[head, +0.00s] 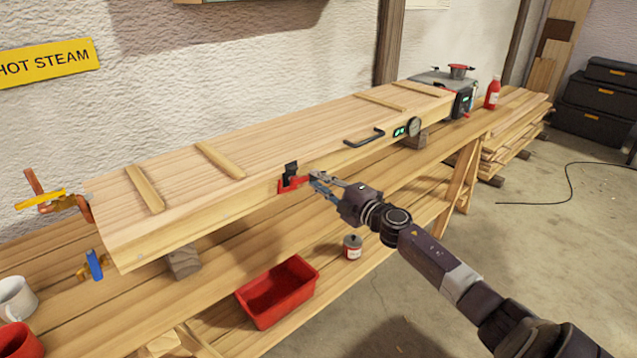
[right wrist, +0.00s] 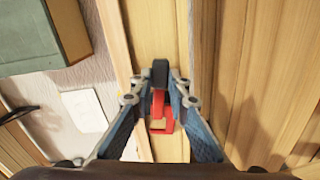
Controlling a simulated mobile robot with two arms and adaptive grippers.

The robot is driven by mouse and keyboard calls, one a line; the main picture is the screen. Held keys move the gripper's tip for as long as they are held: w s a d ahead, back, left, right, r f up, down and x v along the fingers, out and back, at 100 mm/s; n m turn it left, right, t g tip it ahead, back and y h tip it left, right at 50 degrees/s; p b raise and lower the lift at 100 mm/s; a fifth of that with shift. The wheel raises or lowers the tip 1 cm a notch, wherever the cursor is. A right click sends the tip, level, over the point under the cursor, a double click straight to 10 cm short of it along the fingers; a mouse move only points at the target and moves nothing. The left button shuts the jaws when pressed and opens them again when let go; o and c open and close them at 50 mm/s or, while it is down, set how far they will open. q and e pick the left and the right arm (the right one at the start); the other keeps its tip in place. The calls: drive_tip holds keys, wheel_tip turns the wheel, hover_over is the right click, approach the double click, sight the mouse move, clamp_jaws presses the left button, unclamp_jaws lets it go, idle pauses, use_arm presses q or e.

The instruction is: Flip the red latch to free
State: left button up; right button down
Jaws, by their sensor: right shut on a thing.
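The red latch (head: 291,184) is on the front face of the long wooden steam box (head: 190,222), with a black tip (head: 291,168) standing at the box's top edge. My right gripper (head: 313,181) reaches it from the right. In the right wrist view the red latch (right wrist: 161,108) and its black end (right wrist: 160,72) lie between the fingers of my right gripper (right wrist: 160,88), which is shut on the latch. My left gripper is in neither view.
A black handle (head: 364,138) and a gauge (head: 413,126) are on the box front to the right. A red bin (head: 278,292) and a small can (head: 352,247) stand below. A blue-handled valve (head: 95,265) is at the left. Lumber (head: 513,130) lies at the far right.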

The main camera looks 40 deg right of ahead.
idle(0.4)
drive_tip(key=c, duration=1.8)
unclamp_jaws()
drive_tip(key=shift+c, duration=0.2)
drive_tip(key=shift+s, duration=0.1)
drive_tip(key=s, duration=1.1)
drive_tip(key=shift+s+d, duration=0.4)
drive_tip(key=shift+d, duration=0.05)
